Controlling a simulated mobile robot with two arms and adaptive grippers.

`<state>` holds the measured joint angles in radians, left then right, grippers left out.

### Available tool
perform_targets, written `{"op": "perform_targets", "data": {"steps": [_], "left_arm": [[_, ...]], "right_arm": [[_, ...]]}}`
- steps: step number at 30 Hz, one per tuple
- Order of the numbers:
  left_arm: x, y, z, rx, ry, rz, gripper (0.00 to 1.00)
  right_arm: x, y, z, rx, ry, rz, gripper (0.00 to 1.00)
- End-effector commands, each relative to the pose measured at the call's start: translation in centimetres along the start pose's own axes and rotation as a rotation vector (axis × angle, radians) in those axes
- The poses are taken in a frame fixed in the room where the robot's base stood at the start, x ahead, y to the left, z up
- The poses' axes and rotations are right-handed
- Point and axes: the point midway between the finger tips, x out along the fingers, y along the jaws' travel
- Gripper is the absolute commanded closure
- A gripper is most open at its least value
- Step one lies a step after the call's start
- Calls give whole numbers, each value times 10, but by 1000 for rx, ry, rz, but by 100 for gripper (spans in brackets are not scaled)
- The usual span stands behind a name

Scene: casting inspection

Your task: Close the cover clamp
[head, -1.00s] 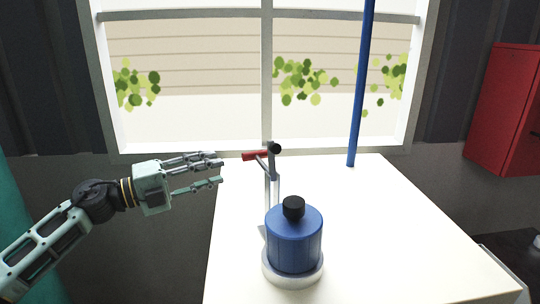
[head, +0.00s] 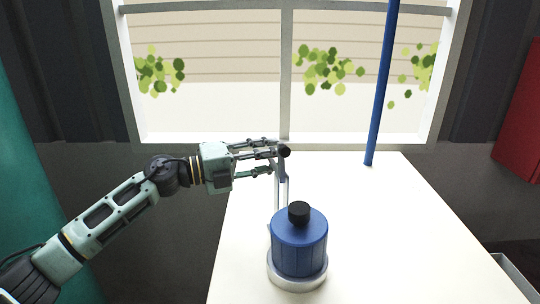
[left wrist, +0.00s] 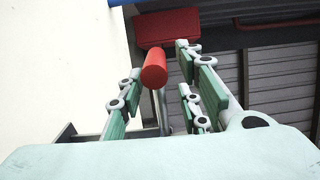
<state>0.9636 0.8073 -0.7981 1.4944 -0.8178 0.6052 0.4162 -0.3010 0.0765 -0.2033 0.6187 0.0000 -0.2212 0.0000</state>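The clamp's grey upright post (head: 282,195) stands on the table behind a blue canister, with a black round tip (head: 285,151) at its top. Its red handle is hidden behind my fingers in the head view. In the left wrist view the red handle (left wrist: 154,68) lies between my fingers. My left gripper (head: 268,160) is at the top of the clamp with its fingers spread around the handle. They look apart, and I cannot tell whether any finger touches it. The blue canister (head: 299,246) with a black knob (head: 299,212) sits upright on a round white base (head: 296,281).
The white table (head: 400,240) is clear to the right of the canister. A blue pole (head: 382,90) rises at the table's back edge, before a window. A red cabinet (head: 518,125) hangs at the right; a red box shape shows in the left wrist view (left wrist: 168,27).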

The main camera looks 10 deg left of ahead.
Motion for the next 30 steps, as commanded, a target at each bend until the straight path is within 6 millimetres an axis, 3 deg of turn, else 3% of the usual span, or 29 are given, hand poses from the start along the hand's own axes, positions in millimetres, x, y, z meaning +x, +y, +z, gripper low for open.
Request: {"op": "perform_targets", "data": {"steps": [4, 15, 30], "left_arm": [[0, 0, 0, 0, -1, 0, 68], [0, 0, 0, 0, 0, 0, 100], [-1, 1, 0, 0, 0, 1, 100]], "right_arm": [[0, 4, 0, 1, 1, 5, 47], [0, 5, -1, 2, 3, 6, 47], [0, 5, -2, 2, 4, 6, 47]]}}
